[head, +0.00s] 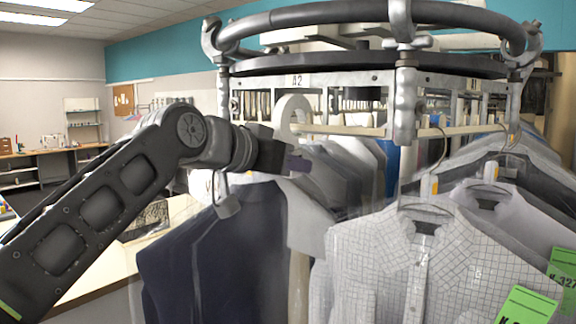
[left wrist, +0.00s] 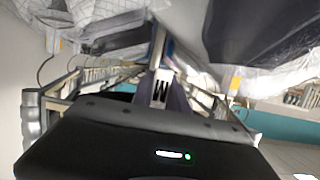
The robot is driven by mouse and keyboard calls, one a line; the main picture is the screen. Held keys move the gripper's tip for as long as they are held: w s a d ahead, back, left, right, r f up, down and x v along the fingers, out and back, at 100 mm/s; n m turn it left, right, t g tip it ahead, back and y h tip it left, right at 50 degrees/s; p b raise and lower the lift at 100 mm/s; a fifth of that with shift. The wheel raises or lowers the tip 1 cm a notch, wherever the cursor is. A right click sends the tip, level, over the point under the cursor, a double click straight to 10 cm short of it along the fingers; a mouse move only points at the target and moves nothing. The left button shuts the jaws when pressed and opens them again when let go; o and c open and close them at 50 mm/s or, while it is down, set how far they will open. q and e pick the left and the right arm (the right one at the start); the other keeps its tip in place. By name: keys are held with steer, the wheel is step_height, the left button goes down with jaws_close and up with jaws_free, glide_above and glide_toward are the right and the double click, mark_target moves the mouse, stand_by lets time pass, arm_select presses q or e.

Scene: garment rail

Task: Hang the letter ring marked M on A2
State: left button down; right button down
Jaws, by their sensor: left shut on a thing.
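The white letter ring (head: 284,115) is upright, its curved top showing above my left gripper (head: 296,161) in the head view. My left gripper is shut on its lower part. In the left wrist view the ring's tag (left wrist: 160,89) shows a dark letter that reads as an upside-down M, between the fingers. The A2 label (head: 297,82) is on the metal rail frame, just above the ring in the head view. I cannot tell whether the ring touches or goes around the rail below that label. My right gripper is not in view.
A dark jacket (head: 220,250) hangs below my left arm. A checked shirt (head: 400,260) and other garments with green tags (head: 527,305) hang to the right. A round metal ring frame (head: 360,15) spans the top. A counter (head: 85,285) stands at the left.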

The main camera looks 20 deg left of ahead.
arm_select(q)
steer(key=shift+w+d, duration=0.25)
steer(key=shift+w, duration=0.35)
steer(key=shift+f, duration=0.25)
steer(key=shift+f+b, duration=0.35)
steer(key=shift+b, duration=0.2)
steer(key=shift+f+b, duration=0.5)
steer(key=shift+f, duration=0.05)
steer(key=c, duration=1.2)
jaws_free()
steer(key=shift+s, duration=0.1)
